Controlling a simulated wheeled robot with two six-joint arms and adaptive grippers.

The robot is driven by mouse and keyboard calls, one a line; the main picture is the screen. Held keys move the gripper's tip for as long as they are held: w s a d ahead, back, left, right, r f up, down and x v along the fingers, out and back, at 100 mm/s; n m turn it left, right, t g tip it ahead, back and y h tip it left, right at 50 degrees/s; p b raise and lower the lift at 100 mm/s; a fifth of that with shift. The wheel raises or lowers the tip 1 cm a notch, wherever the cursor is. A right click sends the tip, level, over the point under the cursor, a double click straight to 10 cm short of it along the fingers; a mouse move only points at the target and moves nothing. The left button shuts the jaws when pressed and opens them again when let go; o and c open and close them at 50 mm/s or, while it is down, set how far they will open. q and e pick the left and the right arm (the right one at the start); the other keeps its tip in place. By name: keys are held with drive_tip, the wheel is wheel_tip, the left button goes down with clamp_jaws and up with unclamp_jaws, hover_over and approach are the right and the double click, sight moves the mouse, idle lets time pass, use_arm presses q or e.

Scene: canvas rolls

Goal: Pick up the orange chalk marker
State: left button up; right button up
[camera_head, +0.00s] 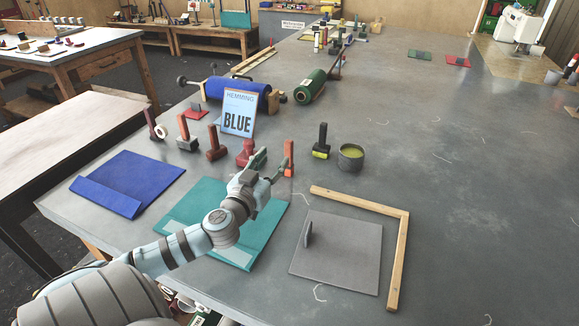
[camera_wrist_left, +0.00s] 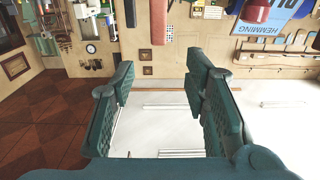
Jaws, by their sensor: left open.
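The orange chalk marker (camera_head: 289,158) stands upright on the grey table, just right of my left gripper (camera_head: 269,165) in the head view. My left gripper is open with nothing between its fingers, above the table beyond the teal cloth. The left wrist view looks upside down. There the marker (camera_wrist_left: 158,22) shows at the top, beyond the open fingers (camera_wrist_left: 162,82) and apart from them. My right gripper is not in view.
A red stamp-like tool (camera_head: 246,153) stands close left of my gripper. A HEMMING BLUE sign (camera_head: 239,112) stands behind. A dark-handled tool (camera_head: 321,142) and a green-filled pot (camera_head: 351,157) stand right of the marker. A wooden frame (camera_head: 402,255) lies front right; the right side is mostly clear.

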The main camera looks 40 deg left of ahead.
sight(287, 143)
use_arm(q)
drive_tip(key=p+x, duration=0.1)
drive_tip(key=x, duration=0.9)
drive_tip(key=shift+w+f, duration=0.15)
drive_tip(key=shift+w, duration=0.3)
clamp_jaws()
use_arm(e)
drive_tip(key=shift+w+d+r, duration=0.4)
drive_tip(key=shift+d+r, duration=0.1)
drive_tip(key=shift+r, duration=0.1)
